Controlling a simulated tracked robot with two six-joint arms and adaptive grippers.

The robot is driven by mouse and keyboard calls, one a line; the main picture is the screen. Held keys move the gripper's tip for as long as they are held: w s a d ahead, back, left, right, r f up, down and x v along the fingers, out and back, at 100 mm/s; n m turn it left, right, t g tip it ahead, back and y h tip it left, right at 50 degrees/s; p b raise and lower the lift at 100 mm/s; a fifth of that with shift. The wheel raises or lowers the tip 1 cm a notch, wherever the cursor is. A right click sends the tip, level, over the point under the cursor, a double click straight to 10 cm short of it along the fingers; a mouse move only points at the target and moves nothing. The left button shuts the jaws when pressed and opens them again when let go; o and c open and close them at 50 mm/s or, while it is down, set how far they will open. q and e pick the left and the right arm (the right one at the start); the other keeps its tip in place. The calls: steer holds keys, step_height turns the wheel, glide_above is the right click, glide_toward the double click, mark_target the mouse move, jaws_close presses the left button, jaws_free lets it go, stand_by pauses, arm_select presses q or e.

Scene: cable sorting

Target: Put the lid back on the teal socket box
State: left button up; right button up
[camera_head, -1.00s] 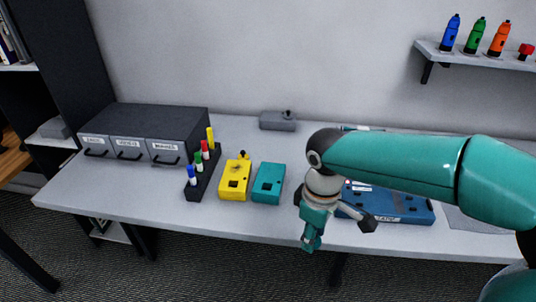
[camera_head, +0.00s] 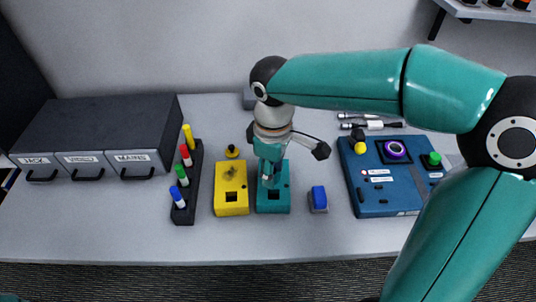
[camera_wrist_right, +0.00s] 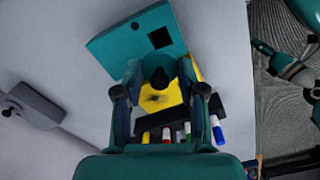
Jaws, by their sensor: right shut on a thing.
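The teal socket box (camera_head: 273,200) lies on the table right of the yellow box, with a square dark opening in its near half. It also shows in the right wrist view (camera_wrist_right: 120,42). My right gripper (camera_head: 268,180) points down over the far half of the teal box and hides part of it. In the right wrist view its fingers (camera_wrist_right: 160,85) are closed around a small teal piece with a dark knob (camera_wrist_right: 158,76), seemingly the lid. I cannot tell whether this piece touches the box. My left gripper is not recognisable in view.
A marker rack (camera_head: 187,210) is further left. A blue block (camera_head: 318,198) and a blue panel (camera_head: 385,195) are on the right. The table front is clear.

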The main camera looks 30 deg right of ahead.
steer(key=shift+f, duration=0.15)
steer(key=shift+s+d+f+b, duration=0.1)
steer(key=shift+s+f+b, duration=0.05)
steer(key=shift+f+b, duration=0.4)
step_height(320, 180, down, 5)
steer(key=b, duration=0.4)
steer(key=shift+r, duration=0.1)
steer(key=shift+s+r, duration=0.1)
stand_by(0.8)
stand_by(0.7)
steer(key=shift+f, duration=0.2)
steer(key=shift+c, duration=0.5)
steer(key=shift+o, duration=0.3)
